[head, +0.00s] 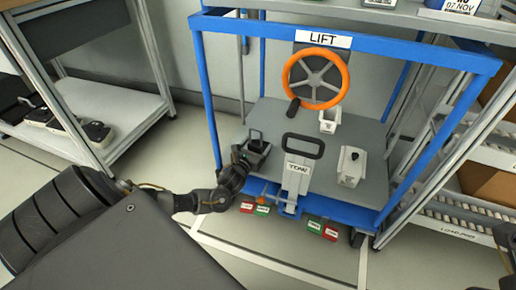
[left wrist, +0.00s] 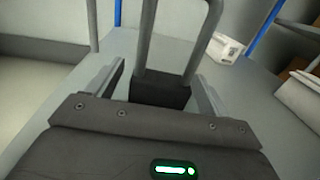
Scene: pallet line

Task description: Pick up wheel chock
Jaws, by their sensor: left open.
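A dark wheel chock (head: 257,146) with an upright loop handle stands on the grey deck of the blue cart (head: 300,150), at its left side. In the left wrist view the dark block (left wrist: 160,92) and its tall grey handle are between my finger plates. My left gripper (head: 244,156) is at the chock's near left side. It is open, with one finger (left wrist: 105,88) on each side of the block. Whether the fingers touch the chock I cannot tell. The block's lower part is hidden by the gripper body.
An orange handwheel (head: 315,78) under a LIFT sign stands at the cart's back. A tow handle (head: 298,172) is close right of the chock. Two pale holders (head: 328,121) (head: 351,166) stand on the deck further right. Red and green tags hang at the front edge.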

